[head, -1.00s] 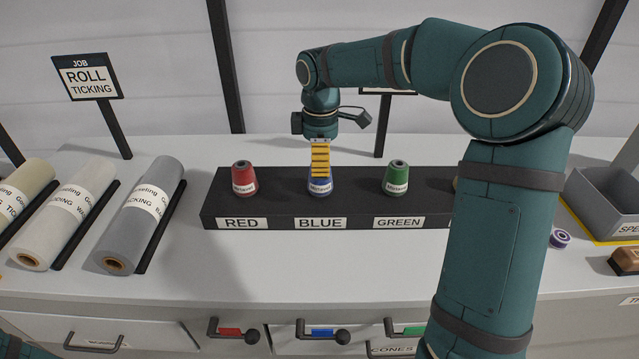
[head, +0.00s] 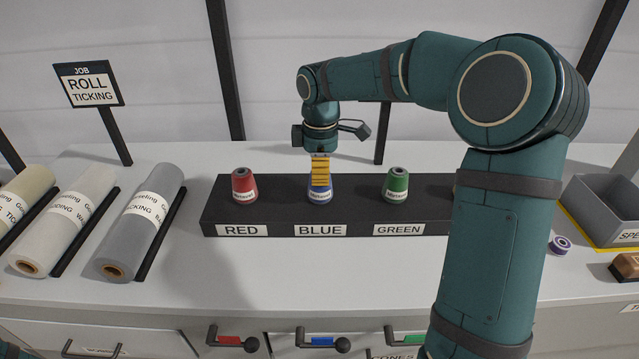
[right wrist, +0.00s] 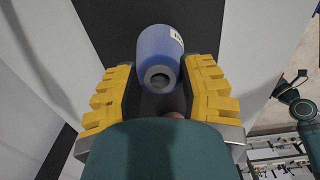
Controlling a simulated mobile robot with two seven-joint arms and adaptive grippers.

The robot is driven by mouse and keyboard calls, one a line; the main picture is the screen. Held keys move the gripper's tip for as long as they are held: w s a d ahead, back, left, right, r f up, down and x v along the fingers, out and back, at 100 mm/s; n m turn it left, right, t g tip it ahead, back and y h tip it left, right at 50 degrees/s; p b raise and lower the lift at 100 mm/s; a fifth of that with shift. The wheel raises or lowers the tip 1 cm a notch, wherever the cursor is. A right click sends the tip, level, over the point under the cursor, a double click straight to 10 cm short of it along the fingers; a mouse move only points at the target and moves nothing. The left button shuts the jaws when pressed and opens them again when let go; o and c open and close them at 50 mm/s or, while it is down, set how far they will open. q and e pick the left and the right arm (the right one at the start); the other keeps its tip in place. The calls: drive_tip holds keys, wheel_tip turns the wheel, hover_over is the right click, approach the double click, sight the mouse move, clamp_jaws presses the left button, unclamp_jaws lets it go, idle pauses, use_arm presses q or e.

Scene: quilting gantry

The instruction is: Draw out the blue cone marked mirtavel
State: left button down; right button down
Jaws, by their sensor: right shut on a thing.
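The blue cone (head: 319,195) stands upright on the black stand (head: 281,202) above the BLUE label, with small print on its white band that I cannot read clearly. My right gripper (head: 320,170), with yellow ribbed fingers, comes down from above and is shut on the blue cone's upper part. In the right wrist view the blue cone (right wrist: 162,52) lies between the two yellow fingers, its grey hollow end facing the camera. My left gripper is out of view.
A red cone (head: 244,188) stands left of the blue one, a green cone (head: 396,187) right of it. Fabric rolls (head: 143,220) lie at left. A grey bin (head: 606,210) is at right. Drawer handles (head: 322,341) line the front.

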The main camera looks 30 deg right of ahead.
drive_tip(key=shift+r, duration=0.1)
drive_tip(key=shift+r+p, duration=2.65)
drive_tip(key=shift+r, duration=0.15)
drive_tip(key=shift+f, duration=0.1)
